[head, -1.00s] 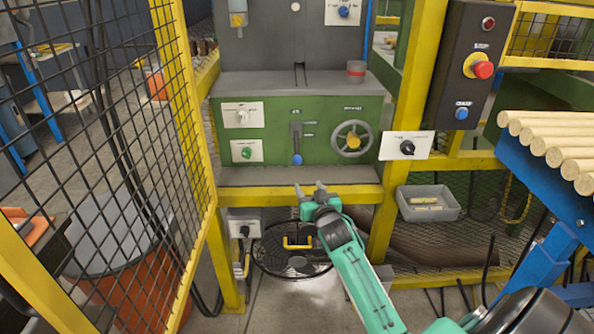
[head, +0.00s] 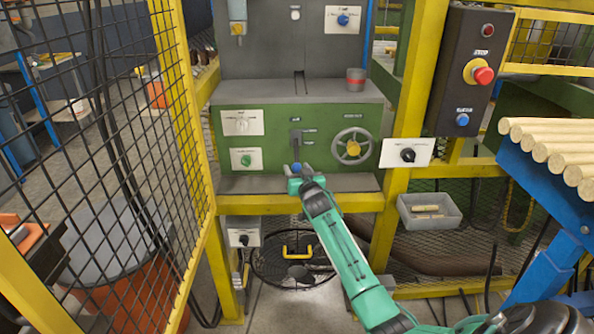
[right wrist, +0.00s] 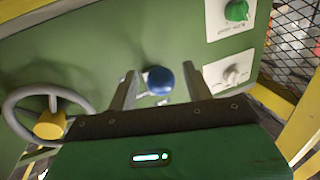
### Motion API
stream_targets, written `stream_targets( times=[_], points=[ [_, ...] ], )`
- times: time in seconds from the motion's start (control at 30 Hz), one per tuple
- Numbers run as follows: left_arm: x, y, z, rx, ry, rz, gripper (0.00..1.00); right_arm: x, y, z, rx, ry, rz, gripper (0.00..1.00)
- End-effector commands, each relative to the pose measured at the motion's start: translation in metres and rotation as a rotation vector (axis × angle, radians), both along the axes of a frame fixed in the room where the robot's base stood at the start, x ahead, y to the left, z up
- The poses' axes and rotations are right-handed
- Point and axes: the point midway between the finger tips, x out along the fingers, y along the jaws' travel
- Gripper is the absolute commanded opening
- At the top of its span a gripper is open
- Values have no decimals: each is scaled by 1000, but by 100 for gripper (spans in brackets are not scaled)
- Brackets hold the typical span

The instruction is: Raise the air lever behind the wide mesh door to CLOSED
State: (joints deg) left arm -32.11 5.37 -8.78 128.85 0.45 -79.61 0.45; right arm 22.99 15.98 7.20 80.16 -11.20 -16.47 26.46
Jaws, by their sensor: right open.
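The air lever is a dark lever with a blue knob (head: 296,166) on the green machine panel (head: 330,120), and it points down. The wide mesh door (head: 110,150) stands open at the left. My right gripper (head: 298,170) is open at the panel, just at the lever's lower end. In the right wrist view the blue knob (right wrist: 160,80) shows between the two spread fingers of my right gripper (right wrist: 162,84), apart from both. The small labels beside the lever are too blurred to read. My left gripper is not in view.
A handwheel (head: 352,146) is right of the lever, and white knob plates (head: 241,122) are left of it. A yellow post (head: 405,120) carries a dark box with a red button (head: 483,75). A grey bin (head: 430,211) and wooden rods (head: 560,140) are at the right.

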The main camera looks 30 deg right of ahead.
Motion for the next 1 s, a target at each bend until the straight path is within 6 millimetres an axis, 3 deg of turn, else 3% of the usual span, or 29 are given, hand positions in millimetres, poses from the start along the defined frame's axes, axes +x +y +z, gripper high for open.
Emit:
stream_targets(
  times=[0.4,0.43,0.7,1.0],
  points=[
    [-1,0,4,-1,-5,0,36,8,-2,0,0,0,0,51],
    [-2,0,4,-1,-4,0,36,8,-2,0,0,0,0,49],
    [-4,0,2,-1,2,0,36,8,-2,0,0,0,0,0],
    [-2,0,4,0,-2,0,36,7,-2,2,4,5,0,0]
  ],
)
